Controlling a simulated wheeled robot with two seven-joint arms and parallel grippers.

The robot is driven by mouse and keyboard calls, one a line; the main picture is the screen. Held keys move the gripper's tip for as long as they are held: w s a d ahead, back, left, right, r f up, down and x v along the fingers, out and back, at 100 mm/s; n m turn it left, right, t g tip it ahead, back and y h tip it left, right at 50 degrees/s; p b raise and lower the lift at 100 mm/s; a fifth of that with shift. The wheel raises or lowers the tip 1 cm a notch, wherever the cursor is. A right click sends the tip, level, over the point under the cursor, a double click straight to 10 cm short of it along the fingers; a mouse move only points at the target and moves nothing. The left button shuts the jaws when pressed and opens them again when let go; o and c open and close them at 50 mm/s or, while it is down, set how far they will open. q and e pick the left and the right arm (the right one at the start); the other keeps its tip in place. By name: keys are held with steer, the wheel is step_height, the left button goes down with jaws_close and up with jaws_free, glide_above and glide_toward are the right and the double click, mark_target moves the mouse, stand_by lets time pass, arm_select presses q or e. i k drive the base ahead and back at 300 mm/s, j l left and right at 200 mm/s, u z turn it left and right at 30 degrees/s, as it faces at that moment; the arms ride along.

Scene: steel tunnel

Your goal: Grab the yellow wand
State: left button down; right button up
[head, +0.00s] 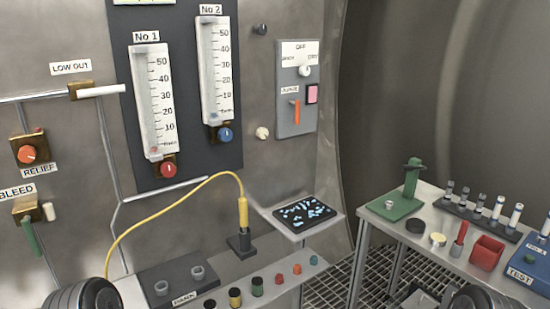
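The yellow wand (243,212) stands upright in a dark holder (240,244) at the back of the steel shelf. A yellow cable (150,207) runs from its top, arching left and down in front of the wall panel. The wand's lower end is hidden in the holder. Neither of my grippers can be made out. Only dark ribbed rounded parts, probably of my arms, show at the bottom left and bottom right edges, well apart from the wand.
The shelf holds a dark tray (177,284) with two small cups and a row of coloured knobs (257,286). A tablet (308,214) is right of the wand. A side table (384,224) at right carries a green stand (411,186), vials and a red box (487,252).

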mark_target(242, 202)
steer(key=i+l, duration=0.3)
steer(key=l, duration=0.2)
steer(key=i+l, duration=0.3)
steer(key=l, duration=0.2)
steer(key=u, duration=1.9)
